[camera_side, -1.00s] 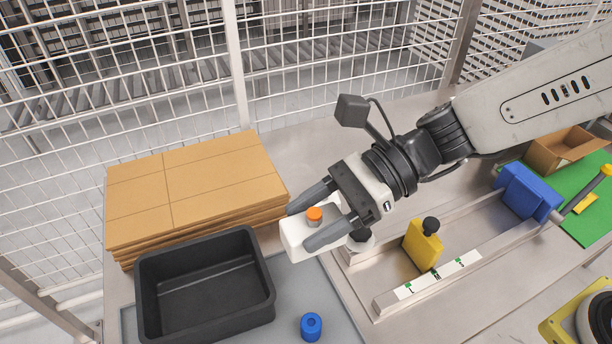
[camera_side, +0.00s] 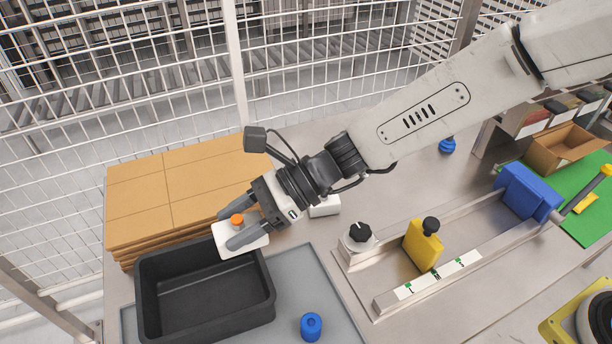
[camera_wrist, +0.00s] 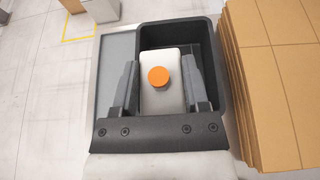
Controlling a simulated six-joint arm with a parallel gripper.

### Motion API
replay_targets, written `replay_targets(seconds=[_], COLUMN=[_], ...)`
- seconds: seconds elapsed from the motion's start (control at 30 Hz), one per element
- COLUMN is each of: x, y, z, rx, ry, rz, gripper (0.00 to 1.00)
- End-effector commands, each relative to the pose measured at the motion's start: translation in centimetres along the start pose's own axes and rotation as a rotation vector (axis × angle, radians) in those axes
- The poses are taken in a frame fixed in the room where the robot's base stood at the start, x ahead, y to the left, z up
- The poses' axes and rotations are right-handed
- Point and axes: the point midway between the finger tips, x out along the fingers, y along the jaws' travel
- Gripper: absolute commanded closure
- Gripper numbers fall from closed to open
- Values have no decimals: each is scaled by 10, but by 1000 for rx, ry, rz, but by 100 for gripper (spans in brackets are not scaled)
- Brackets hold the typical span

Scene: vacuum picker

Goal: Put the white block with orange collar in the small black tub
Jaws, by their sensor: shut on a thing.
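The white block with orange collar (camera_side: 229,241) is in my gripper (camera_side: 236,229), whose two dark fingers are shut on its sides. In the side view it is held up at the back rim of the small black tub (camera_side: 262,300). The wrist view shows the block (camera_wrist: 160,95) between the fingers with its orange top facing the camera. There the tub (camera_wrist: 215,60) lies behind and beyond the block. How high the block is above the rim is hard to tell.
Stacked cardboard sheets (camera_side: 195,190) stand behind the tub. A blue cylinder (camera_side: 311,326) sits on the grey mat (camera_side: 335,300) to the tub's right. A white item (camera_side: 325,207) lies beyond my gripper. A yellow bottle (camera_side: 422,245) and a black-knobbed white piece (camera_side: 358,240) stand in the metal channel farther right.

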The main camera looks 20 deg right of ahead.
Motion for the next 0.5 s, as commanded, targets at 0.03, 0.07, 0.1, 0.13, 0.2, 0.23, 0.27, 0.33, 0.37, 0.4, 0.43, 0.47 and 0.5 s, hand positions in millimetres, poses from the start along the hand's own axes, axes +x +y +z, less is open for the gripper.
replay_targets(seconds=[0.03, 0.07, 0.1, 0.13, 0.2, 0.23, 0.27, 0.33, 0.37, 0.4, 0.43, 0.47, 0.5], x=[5, 8, 11, 13, 17, 19, 20, 21, 22, 22, 22, 22, 22], y=[-3, -5, -7, -8, -12, -12, -13, -14, -15, -15, -15, -15, -15], z=[-5, -6, -9, -11, -14, -15, -15, -16, -17, -17, -17, -17, -17], rx=[2, 0, 1, 1, 0, 0, 0, -1, -1, -1, -1, -1, -1], ry=[1, 0, 0, 0, 0, 0, -1, -1, -1, -1, -1, -1, -1], rz=[1, 0, 0, 0, 0, 0, 0, 0, 0, 0, 0, 0, 0], gripper=[100, 100, 100, 100, 100, 100, 100, 100, 100, 100, 100, 100, 100])
